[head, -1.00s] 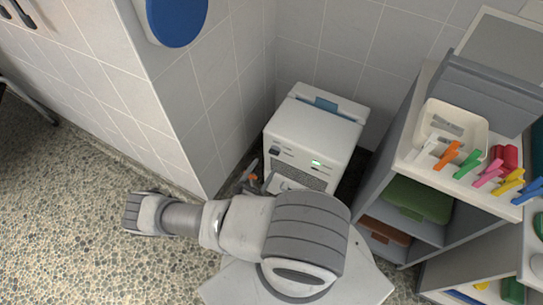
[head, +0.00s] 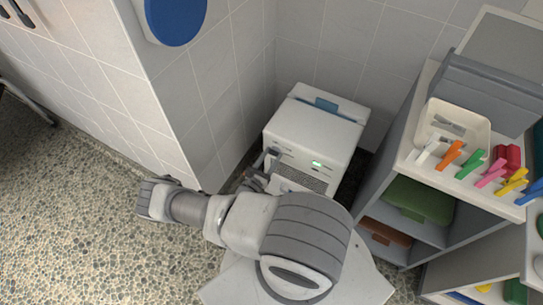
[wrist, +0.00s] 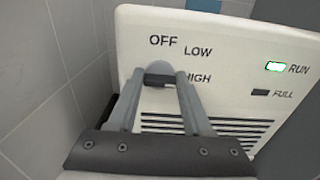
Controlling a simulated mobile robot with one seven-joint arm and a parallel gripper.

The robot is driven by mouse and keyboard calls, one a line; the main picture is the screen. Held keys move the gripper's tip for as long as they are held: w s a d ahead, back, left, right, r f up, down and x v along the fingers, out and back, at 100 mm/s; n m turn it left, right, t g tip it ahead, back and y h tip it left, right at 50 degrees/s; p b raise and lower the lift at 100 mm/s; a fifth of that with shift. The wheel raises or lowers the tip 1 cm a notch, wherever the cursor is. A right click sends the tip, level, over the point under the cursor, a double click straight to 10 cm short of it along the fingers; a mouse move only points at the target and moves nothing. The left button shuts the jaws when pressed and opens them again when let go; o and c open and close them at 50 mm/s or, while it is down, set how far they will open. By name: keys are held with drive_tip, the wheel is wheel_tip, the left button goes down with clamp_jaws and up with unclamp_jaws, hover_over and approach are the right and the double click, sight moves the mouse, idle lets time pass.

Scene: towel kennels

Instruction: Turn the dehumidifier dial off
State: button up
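The dehumidifier (head: 325,128) is a white box in the wall corner, with a blue part on top. In the wrist view its front panel (wrist: 225,45) reads OFF, LOW and HIGH, with a green light lit beside RUN and a dark one beside FULL. The dial (wrist: 158,80) shows as a dark bar on a pale round part below these labels; its setting is hard to tell. My gripper (wrist: 160,76) is open, its fingertips on either side of the dial; contact cannot be told. In the head view my gripper (head: 270,160) is at the panel's left side, partly hidden.
A tiled wall (head: 205,110) stands close on the left of the dehumidifier. Speckled floor is free at the left.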

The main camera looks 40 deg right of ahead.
clamp_jaws()
drive_tip(key=shift+n, duration=0.3)
drive_tip(key=n+b, duration=0.2)
drive_tip(key=n, duration=0.3)
drive_tip(key=n+b, duration=0.3)
drive_tip(key=n, duration=0.3)
drive_tip(key=n+b, duration=0.2)
drive_tip(key=n, duration=0.4)
drive_tip(key=shift+w+f, duration=0.1)
drive_tip(key=shift+f, duration=0.15)
drive_tip(key=shift+n, duration=0.4)
drive_tip(key=o, duration=0.7)
unclamp_jaws()
drive_tip(key=shift+c, duration=0.2)
